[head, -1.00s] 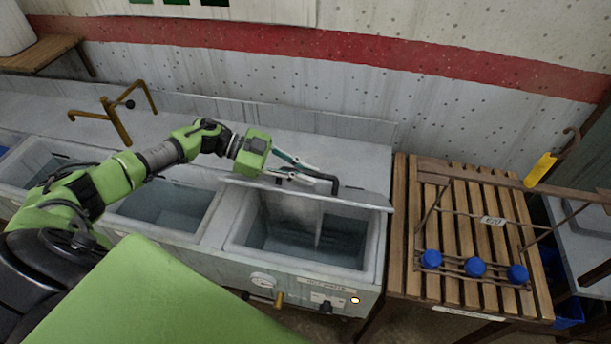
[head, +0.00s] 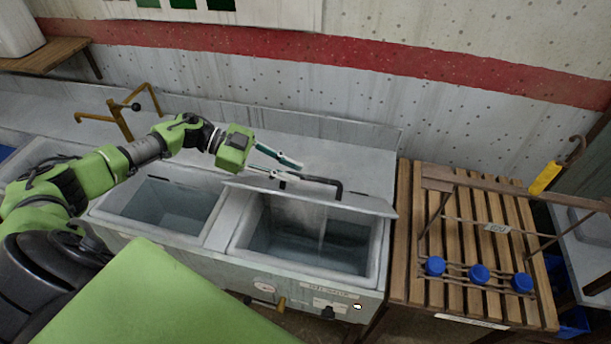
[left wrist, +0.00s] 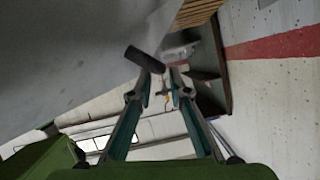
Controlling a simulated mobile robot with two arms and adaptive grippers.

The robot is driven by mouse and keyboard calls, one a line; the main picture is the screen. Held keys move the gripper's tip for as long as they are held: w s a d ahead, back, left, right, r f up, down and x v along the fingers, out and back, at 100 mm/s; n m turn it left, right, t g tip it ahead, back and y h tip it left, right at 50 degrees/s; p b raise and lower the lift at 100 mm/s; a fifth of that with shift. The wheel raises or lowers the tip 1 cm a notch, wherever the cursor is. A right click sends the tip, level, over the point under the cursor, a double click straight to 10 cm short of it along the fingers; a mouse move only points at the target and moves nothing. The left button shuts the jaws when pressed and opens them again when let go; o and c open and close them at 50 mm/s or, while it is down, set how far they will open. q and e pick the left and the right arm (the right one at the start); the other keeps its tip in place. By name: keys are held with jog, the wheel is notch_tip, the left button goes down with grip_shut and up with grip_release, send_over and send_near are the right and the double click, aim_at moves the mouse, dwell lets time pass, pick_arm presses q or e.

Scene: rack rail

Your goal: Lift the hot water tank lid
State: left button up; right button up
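The hot water tank lid (head: 365,201) is a grey plate raised above the right-hand basin and tilted. A dark bar handle (head: 322,181) stands on its upper face. The open hot water tank (head: 265,236) shows below it, with water inside. My left gripper (head: 290,170) is at the left end of the handle, its two fingers apart with nothing visibly clamped between them. In the left wrist view, the handle end (left wrist: 145,60) shows just beyond the fingertips (left wrist: 158,86). I cannot tell whether a finger touches it. My right gripper is not in view.
A second open basin (head: 165,205) lies left of the tank, and a brass tap (head: 120,118) stands behind. A slatted wooden table (head: 410,240) on the right holds a metal rack with blue knobs (head: 478,274). A dial and a switch are on the tank's front.

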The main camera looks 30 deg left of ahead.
pick_arm(q)
jog(key=v, duration=0.6)
jog(key=shift+s+a+r, duration=0.1)
jog(key=shift+a+r, duration=0.05)
jog(key=shift+a, duration=0.1)
